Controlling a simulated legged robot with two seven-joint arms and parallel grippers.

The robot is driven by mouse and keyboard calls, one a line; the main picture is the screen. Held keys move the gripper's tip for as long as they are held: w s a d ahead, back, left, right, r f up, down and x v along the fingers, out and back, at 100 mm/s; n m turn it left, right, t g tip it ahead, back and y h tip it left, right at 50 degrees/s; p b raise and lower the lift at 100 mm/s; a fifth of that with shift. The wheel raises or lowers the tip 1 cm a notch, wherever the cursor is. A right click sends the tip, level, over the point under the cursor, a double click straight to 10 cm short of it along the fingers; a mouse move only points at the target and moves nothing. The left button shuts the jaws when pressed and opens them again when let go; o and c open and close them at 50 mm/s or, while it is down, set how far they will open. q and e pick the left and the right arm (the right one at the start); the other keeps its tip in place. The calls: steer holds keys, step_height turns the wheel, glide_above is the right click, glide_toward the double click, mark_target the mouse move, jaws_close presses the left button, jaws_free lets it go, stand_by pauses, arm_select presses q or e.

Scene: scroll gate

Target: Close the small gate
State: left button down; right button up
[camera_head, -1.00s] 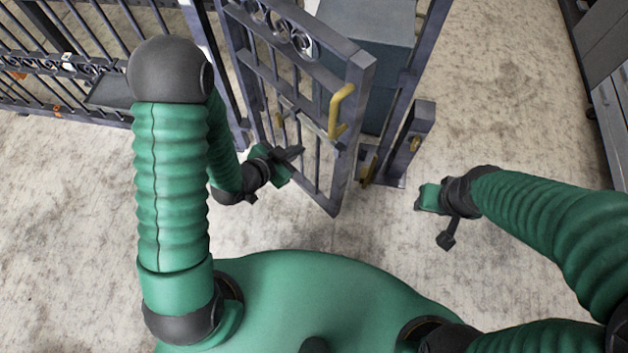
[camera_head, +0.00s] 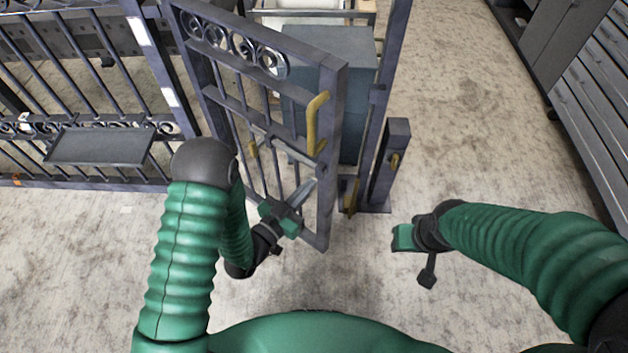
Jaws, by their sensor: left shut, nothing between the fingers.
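The small gate (camera_head: 331,150) is a dark metal barred leaf with scroll rings along its top and a yellow handle (camera_head: 313,124). It stands ajar, swung toward me, with its free edge apart from the latch post (camera_head: 388,165) on its right. My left gripper (camera_head: 303,193) is shut and empty, at the lower bars of the gate. Whether it touches the bars I cannot tell. My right gripper (camera_head: 402,238) is low over the floor, right of the gate and apart from it; its fingers do not show clearly.
A fixed barred fence with a grey tray (camera_head: 100,147) runs off to the left. A blue-grey box (camera_head: 330,75) stands behind the gate. Grey drawer cabinets (camera_head: 590,100) line the right side. The floor between the post and cabinets is clear.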

arm_select(q)
steer(key=shift+x, duration=1.7)
arm_select(e)
steer(key=shift+f, duration=0.35)
